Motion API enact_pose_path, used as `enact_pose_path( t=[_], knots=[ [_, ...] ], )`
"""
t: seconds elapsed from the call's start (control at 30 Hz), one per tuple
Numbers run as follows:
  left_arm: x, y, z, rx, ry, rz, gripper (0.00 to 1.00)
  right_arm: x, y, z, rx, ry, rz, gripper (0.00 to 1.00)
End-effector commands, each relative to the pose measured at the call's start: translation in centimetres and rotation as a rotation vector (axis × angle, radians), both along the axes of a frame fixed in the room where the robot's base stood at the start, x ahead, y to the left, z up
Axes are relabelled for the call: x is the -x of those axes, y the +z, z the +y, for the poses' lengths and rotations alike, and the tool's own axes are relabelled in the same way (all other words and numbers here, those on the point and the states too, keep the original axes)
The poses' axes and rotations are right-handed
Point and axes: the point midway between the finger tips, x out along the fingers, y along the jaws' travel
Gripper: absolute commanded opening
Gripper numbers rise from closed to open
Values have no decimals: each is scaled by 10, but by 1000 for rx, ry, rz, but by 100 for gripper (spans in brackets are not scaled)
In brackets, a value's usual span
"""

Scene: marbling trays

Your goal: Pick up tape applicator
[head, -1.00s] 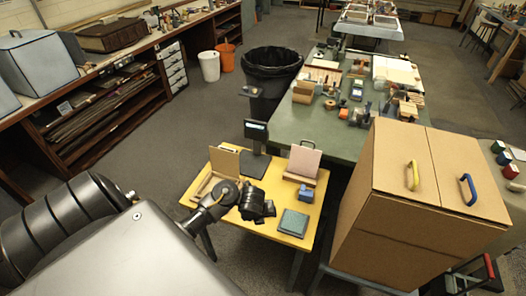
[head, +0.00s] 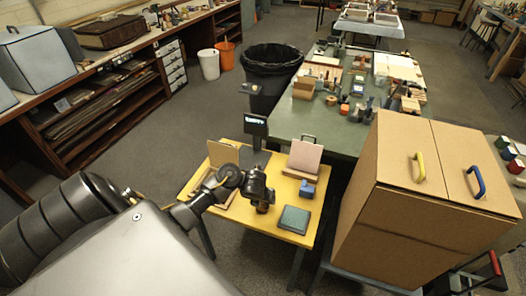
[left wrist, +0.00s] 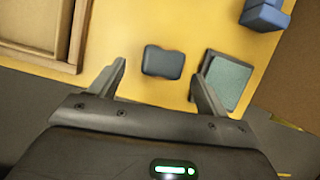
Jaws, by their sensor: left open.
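A small dark grey-blue rounded block with a slight waist, which looks like the tape applicator (left wrist: 164,62), lies flat on the yellow table (head: 265,224). In the left wrist view it lies between the two finger tips, with a gap on each side. My left gripper (head: 263,208) is open and empty, over the front middle of the table. It also shows in the left wrist view (left wrist: 162,78). In the head view the gripper hides the applicator. My right gripper is not in view.
A teal pad (head: 294,219) lies close by the right finger, with a blue block (head: 307,189) behind it. A wooden frame (left wrist: 45,30) lies left. A pink board (head: 304,158) and a dark stand (head: 255,128) stand behind. A large cardboard box (head: 372,215) stands right of the table.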

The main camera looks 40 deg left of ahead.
Motion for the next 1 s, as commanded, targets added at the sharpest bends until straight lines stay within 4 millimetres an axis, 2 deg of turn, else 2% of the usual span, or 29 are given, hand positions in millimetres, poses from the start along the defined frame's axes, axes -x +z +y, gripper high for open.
enact_pose_path(
  t=[0.33, 0.67, 1.0],
  knots=[
    [-17, -42, 5, 0, 1, 1, 76, 0, -20, -2, 2, 1, 0, 36],
    [-20, -46, 6, 0, 0, 0, 76, 0, -20, -5, 5, 3, -1, 36],
    [-20, -46, 6, 0, 0, 0, 33, 0, -20, -5, 6, 2, -1, 36]
  ],
)
